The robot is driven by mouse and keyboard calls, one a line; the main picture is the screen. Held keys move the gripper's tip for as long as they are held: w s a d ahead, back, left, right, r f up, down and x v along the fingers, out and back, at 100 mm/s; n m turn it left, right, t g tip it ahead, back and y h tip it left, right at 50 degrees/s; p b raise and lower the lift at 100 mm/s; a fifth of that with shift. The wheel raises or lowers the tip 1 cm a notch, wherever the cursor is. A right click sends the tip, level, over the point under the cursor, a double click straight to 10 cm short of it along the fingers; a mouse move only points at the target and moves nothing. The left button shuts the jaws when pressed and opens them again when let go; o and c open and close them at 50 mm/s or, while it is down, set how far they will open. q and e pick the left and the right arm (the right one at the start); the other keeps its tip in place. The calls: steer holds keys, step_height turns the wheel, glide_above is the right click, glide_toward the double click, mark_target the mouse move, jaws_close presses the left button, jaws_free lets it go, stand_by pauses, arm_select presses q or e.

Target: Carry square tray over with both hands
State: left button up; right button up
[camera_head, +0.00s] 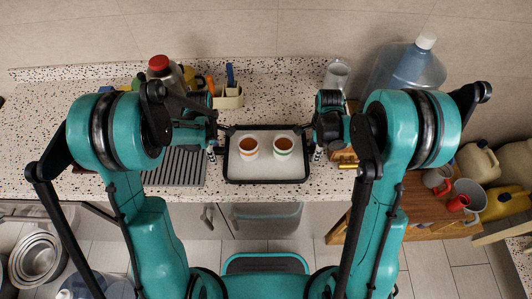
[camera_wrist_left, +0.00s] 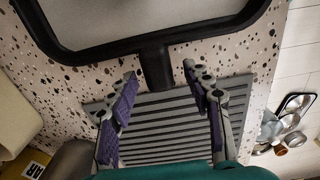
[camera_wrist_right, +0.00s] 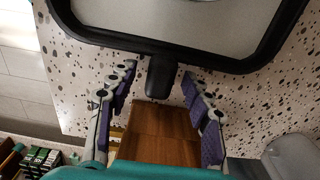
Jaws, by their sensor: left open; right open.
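The square tray (camera_head: 266,178) has a black rim and a light floor, and lies on the speckled counter. Two white cups with coloured bands, a left cup (camera_head: 248,155) and a right cup (camera_head: 283,154), stand upright in it. My left gripper (camera_head: 222,142) is at the tray's left side; in its wrist view the open fingers (camera_wrist_left: 160,82) are on either side of the tray's black handle (camera_wrist_left: 156,68), short of closing on it. My right gripper (camera_head: 309,142) is at the right side; its open fingers (camera_wrist_right: 158,82) likewise flank the other handle (camera_wrist_right: 161,76).
A grey ribbed mat (camera_head: 178,168) lies left of the tray. A utensil holder (camera_head: 229,98), a glass jar (camera_head: 337,75) and a large water bottle (camera_head: 407,68) stand behind. A wooden surface (camera_head: 425,208) with red-handled mugs is at right.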

arm_select(q)
jaws_close()
arm_select(e)
jaws_close()
arm_select(q)
steer(key=shift+r, duration=0.2)
arm_select(e)
steer(key=shift+r, duration=0.2)
